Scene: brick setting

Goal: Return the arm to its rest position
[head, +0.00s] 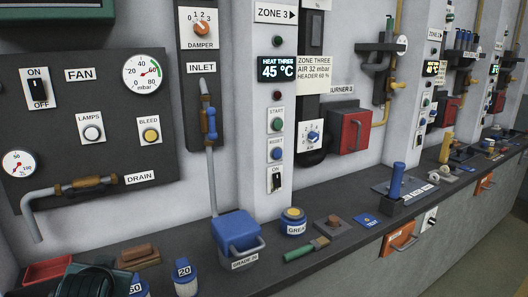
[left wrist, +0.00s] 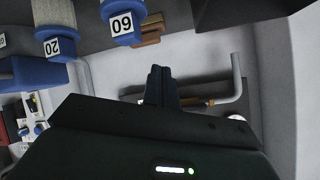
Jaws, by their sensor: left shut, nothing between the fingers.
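My left gripper (left wrist: 160,72) shows in the left wrist view, its two dark fingers together with nothing between them. Beyond the fingertips are the grey ledge and pale wall, seen upside down. The drain pipe (left wrist: 236,80) appears to the right of the fingers, partly hidden behind them. My right gripper is in neither view.
A red tray (head: 48,270) lies at left. The fan panel (head: 90,120) with its drain pipe (head: 60,190) is on the wall.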

